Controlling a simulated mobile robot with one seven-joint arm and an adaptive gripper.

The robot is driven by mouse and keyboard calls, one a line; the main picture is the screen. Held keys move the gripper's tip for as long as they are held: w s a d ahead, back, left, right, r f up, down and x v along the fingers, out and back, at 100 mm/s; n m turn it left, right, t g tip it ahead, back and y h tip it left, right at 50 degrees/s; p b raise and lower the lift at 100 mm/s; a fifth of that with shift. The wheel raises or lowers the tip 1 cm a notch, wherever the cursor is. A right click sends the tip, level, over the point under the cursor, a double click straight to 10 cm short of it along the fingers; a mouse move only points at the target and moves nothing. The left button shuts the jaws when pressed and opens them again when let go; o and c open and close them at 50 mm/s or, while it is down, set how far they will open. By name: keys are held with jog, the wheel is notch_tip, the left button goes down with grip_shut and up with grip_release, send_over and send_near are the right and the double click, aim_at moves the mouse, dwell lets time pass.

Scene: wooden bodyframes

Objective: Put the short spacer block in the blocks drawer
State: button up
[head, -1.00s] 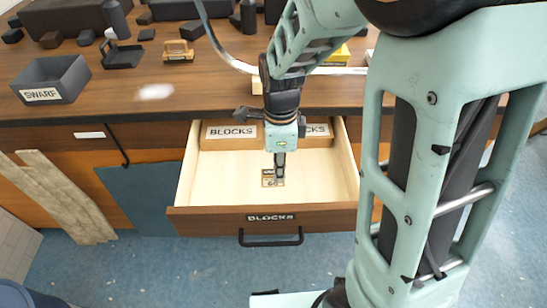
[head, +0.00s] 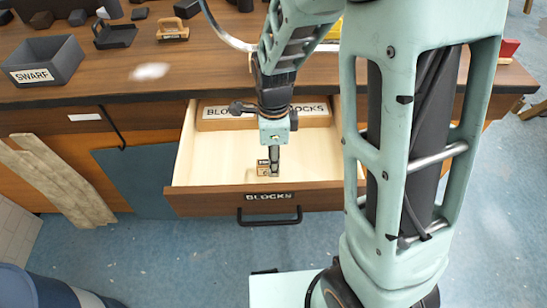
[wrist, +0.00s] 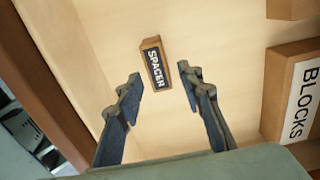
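The spacer block (head: 263,168) is a small wooden block with a dark label in the open blocks drawer. It also shows in the wrist view (wrist: 155,65), its label reading SPACER, and appears to rest on the drawer floor. My gripper (head: 275,172) reaches down into the drawer at the block. In the wrist view my gripper (wrist: 160,78) is open, with the block just beyond and between the fingertips and a gap on both sides.
A wooden box (wrist: 292,95) labelled BLOCKS lies at the back of the drawer. The drawer floor around the spacer is clear. A grey SWARF bin (head: 45,70) and several dark parts stand on the bench top (head: 120,85). Wooden planks (head: 50,180) lean at the left.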

notch_tip(320, 180, up, 12)
jog(key=p, duration=0.2)
jog(key=shift+r, duration=0.15)
dwell(0.6)
